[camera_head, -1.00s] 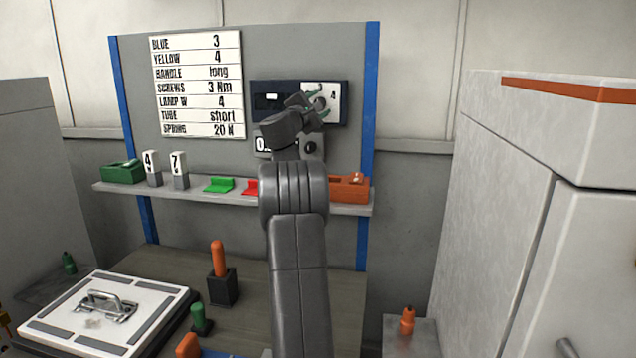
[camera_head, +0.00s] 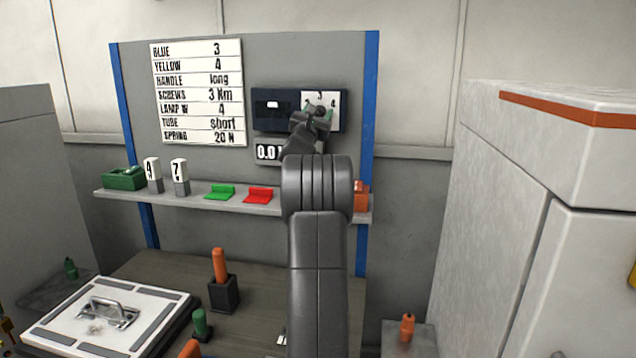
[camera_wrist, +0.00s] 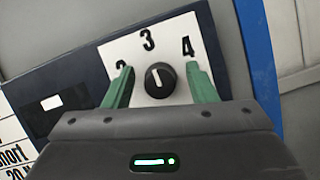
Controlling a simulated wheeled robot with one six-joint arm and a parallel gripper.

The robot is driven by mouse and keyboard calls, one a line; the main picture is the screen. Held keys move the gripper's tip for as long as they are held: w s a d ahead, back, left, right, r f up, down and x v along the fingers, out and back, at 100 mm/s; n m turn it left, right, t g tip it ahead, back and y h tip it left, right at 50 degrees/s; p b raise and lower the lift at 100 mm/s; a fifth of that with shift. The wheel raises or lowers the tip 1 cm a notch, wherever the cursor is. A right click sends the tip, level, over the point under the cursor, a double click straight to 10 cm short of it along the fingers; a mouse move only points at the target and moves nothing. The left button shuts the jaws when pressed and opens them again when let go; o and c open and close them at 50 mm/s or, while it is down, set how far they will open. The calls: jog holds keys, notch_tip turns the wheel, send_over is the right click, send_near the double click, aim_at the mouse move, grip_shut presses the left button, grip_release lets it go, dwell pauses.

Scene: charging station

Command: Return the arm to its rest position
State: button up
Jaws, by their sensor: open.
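My gripper (camera_wrist: 160,90) is open, with its two green fingers apart on either side of a black knob (camera_wrist: 160,80) in the wrist view. The knob sits on a white dial plate marked 2, 3 and 4, and its white line points up toward the 3. I cannot tell how far the fingertips are from the plate. In the head view my gripper (camera_head: 318,112) is small and in front of the dark blue panel (camera_head: 272,117), and my arm hides part of the board below it.
A shelf (camera_head: 235,206) below holds a green box (camera_head: 123,178), two number blocks, a green piece (camera_head: 220,192), a red piece (camera_head: 258,195) and an orange box (camera_head: 361,195). A white case (camera_head: 60,318) lies at lower left. A tall grey cabinet (camera_head: 500,200) stands at right.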

jog(key=shift+b+v, duration=0.75)
jog(key=shift+v, duration=1.05)
